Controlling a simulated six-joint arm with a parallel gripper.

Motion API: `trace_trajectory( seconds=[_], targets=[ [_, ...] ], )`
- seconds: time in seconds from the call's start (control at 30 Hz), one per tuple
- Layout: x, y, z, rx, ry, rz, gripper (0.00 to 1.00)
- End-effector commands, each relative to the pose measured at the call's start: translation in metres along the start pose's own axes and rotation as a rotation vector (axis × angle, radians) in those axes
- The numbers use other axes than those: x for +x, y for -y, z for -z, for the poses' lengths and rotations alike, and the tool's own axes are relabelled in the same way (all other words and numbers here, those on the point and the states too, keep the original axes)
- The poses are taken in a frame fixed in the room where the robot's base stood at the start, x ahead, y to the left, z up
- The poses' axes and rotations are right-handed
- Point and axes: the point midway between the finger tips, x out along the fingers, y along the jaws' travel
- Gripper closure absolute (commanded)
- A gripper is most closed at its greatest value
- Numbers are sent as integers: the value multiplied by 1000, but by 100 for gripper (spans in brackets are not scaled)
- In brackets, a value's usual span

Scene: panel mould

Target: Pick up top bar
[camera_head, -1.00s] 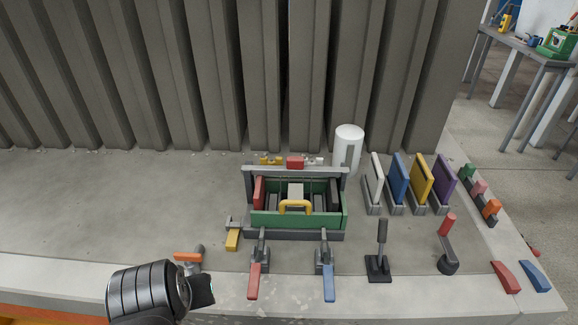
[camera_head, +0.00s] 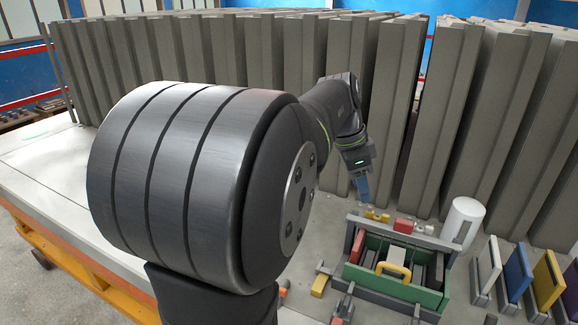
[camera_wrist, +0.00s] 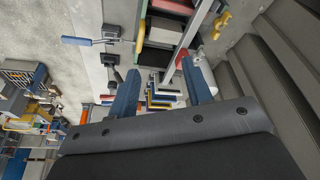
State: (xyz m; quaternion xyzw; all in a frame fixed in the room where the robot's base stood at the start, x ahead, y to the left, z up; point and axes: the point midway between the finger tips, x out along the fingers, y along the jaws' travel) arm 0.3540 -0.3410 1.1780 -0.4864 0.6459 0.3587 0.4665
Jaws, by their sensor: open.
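The top bar (camera_head: 425,239) is a long grey bar lying across the back upper edge of the green mould box (camera_head: 392,284). In the wrist view the bar (camera_wrist: 189,36) runs slantwise from the top edge down towards the space between my fingers. My gripper (camera_head: 363,188) has blue fingers pointing down, above and behind the left end of the bar, apart from it. In the wrist view my gripper (camera_wrist: 161,66) is open, with nothing held between its fingers. My arm hides much of the left and front of the bench in the head view.
Grey ribbed panels (camera_head: 330,60) stand close behind my gripper. A white cylinder (camera_head: 463,222) stands by the bar's right end. Coloured plates (camera_head: 518,270) stand in holders to the right. A yellow handle (camera_head: 394,268) and a red block (camera_head: 403,225) are near the bar.

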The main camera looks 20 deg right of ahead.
Motion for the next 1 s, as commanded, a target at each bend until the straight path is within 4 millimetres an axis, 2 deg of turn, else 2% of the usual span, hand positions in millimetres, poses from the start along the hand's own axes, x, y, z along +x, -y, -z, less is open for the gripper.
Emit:
trace_trajectory(
  seconds=[0.03,0.2,0.4,0.53,0.63,1.0],
  targets=[
    [6,12,14,66,-6,-28,55],
    [24,40,57,291,-39,-108,55],
    [39,55,84,453,-69,-159,55],
    [46,57,90,486,-76,-170,55],
    [60,54,90,488,-76,-173,55],
    [137,40,93,486,-76,-172,55]
  ],
)
